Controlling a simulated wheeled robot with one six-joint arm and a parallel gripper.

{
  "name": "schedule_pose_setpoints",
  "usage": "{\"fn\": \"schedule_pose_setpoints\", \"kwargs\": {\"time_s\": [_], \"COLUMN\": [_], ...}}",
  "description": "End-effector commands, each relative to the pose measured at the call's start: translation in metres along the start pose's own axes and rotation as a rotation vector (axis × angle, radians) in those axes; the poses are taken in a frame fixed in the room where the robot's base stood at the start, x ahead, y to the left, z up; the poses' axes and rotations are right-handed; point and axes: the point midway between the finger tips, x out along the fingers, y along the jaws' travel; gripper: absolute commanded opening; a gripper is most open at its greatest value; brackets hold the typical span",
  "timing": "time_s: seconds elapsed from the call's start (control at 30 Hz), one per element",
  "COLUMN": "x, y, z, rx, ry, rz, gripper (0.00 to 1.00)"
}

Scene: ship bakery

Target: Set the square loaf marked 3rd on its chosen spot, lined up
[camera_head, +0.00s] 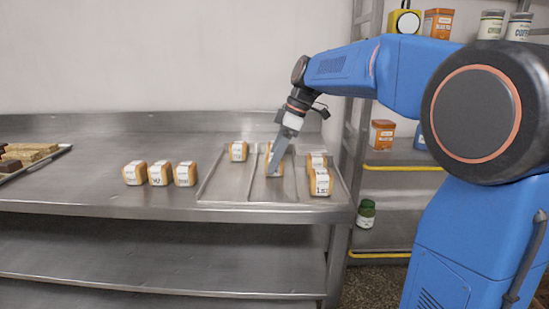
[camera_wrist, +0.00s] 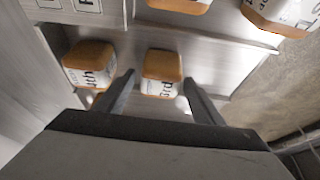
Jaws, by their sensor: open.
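The square loaf marked 3rd (camera_wrist: 162,66) is golden brown with a white label and sits on the metal tray between my fingers in the wrist view. My gripper (camera_wrist: 160,84) is open, with one finger on each side of it; a small gap shows, and contact cannot be told. In the head view my gripper (camera_head: 275,171) is low over the middle of the divided tray (camera_head: 212,190), partly hiding a loaf (camera_head: 268,148) there. A loaf whose label ends in "th" (camera_wrist: 88,62) sits left of the 3rd loaf in the wrist view.
The tray also holds a loaf (camera_head: 238,151) at left and two at right, the front one (camera_head: 321,183) marked 1st. Three loaves (camera_head: 158,173) stand in a row on the counter (camera_head: 80,188). A pastry tray (camera_head: 40,160) lies at far left. Shelves (camera_head: 400,168) stand at right.

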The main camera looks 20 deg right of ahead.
Motion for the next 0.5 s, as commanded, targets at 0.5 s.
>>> {"fn": "schedule_pose_setpoints", "kwargs": {"time_s": [0.5], "x": [-0.074], "y": [0.001], "z": [-0.001], "rx": [0.000], "ry": [0.000], "rz": [0.003], "gripper": [0.62]}}
